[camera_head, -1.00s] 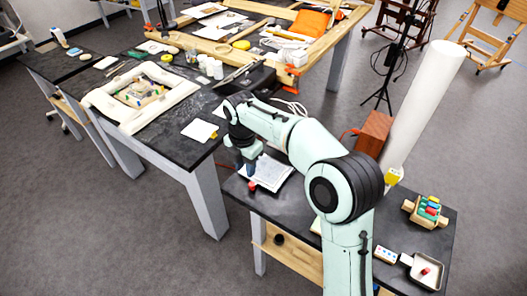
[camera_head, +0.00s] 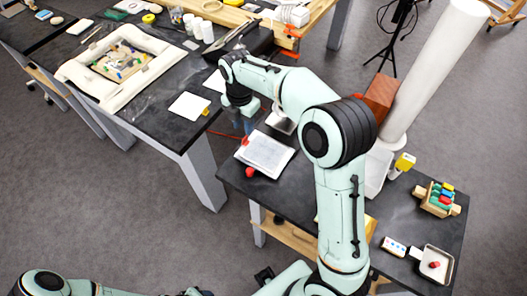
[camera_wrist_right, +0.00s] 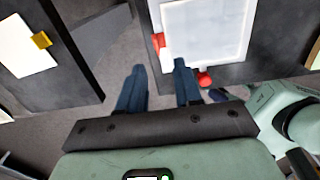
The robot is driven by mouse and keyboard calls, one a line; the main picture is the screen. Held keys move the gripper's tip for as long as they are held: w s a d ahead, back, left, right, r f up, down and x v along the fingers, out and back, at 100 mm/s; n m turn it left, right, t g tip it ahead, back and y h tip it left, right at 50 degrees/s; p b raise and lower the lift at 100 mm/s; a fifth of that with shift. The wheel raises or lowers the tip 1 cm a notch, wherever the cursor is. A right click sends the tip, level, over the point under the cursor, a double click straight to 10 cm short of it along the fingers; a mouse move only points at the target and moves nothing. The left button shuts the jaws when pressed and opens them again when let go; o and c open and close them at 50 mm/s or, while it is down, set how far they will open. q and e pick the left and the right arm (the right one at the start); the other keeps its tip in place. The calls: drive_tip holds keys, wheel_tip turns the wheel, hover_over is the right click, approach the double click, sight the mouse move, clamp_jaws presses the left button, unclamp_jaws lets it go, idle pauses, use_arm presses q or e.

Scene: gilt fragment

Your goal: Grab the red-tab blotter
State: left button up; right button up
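The red-tab blotter is a white pad (camera_head: 268,155) lying on the front dark table, with a red tab (camera_head: 244,141) on its left edge. It also shows in the right wrist view (camera_wrist_right: 208,28), with its red tab (camera_wrist_right: 158,42) just beyond the fingers. My right gripper (camera_head: 244,124) is beside the blotter's far left edge; the wrist view shows its two blue fingers (camera_wrist_right: 159,78) apart and empty, over the gap between tables. My left arm (camera_head: 45,283) shows at the bottom left edge; its gripper is out of view.
A red round thing (camera_head: 249,172) sits near the blotter's front corner. A yellow-tab white pad (camera_head: 188,106) lies on the left table (camera_head: 150,122). A red-brown box (camera_head: 380,96), a white tube (camera_head: 440,65) and a block rack (camera_head: 437,199) stand to the right. A floor gap separates the tables.

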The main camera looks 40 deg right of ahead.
sight(245, 138)
drive_tip(key=f, duration=0.7)
drive_tip(key=shift+w+d+f, duration=0.15)
drive_tip(key=shift+w+f, duration=0.05)
drive_tip(key=shift+w, duration=0.05)
clamp_jaws()
